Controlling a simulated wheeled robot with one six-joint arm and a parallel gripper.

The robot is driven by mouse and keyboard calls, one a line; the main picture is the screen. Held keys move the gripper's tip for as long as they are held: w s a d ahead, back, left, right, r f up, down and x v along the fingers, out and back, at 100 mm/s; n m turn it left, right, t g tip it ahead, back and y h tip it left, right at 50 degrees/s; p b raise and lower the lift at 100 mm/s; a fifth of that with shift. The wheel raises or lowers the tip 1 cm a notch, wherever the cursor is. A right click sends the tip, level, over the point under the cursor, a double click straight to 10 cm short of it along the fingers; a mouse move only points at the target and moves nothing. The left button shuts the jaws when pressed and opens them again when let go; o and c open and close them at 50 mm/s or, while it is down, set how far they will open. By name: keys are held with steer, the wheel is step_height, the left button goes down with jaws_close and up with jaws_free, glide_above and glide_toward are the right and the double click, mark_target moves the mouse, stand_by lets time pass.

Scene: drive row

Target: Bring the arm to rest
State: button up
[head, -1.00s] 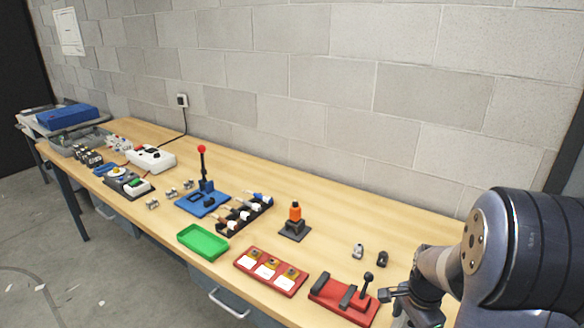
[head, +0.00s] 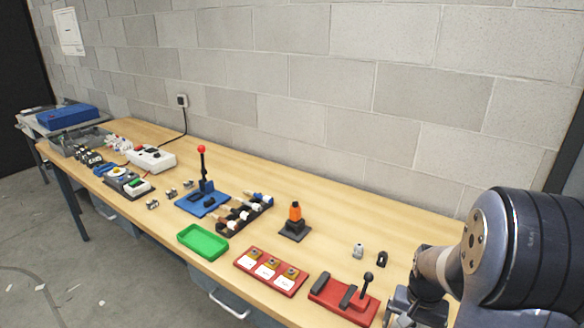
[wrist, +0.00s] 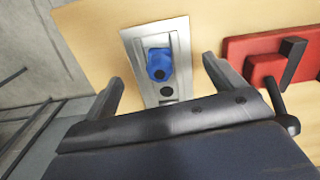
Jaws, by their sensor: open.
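My gripper (wrist: 165,88) is open in the wrist view, its two fingers apart with nothing between them that I can see held. Beyond the fingers a metal plate (wrist: 180,30) with a blue knob (wrist: 160,64) lies on the bench. In the head view my arm stands at the lower right, and its wrist end (head: 405,306) is low by the front edge of the bench, right of the red fixture with a black lever (head: 335,297). The fingertips are hard to make out there.
The wooden bench (head: 330,225) runs along a block wall. A red three-part block (head: 270,272), a green tray (head: 203,241), an orange-topped piece (head: 295,215) and a blue base with a red-knobbed lever (head: 203,195) stand left of my arm. Two small parts (head: 358,251) lie nearby.

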steer(key=n, duration=0.3)
steer(key=shift+n, duration=0.4)
steer(key=shift+r+p, duration=1)
steer(key=shift+r, duration=0.25)
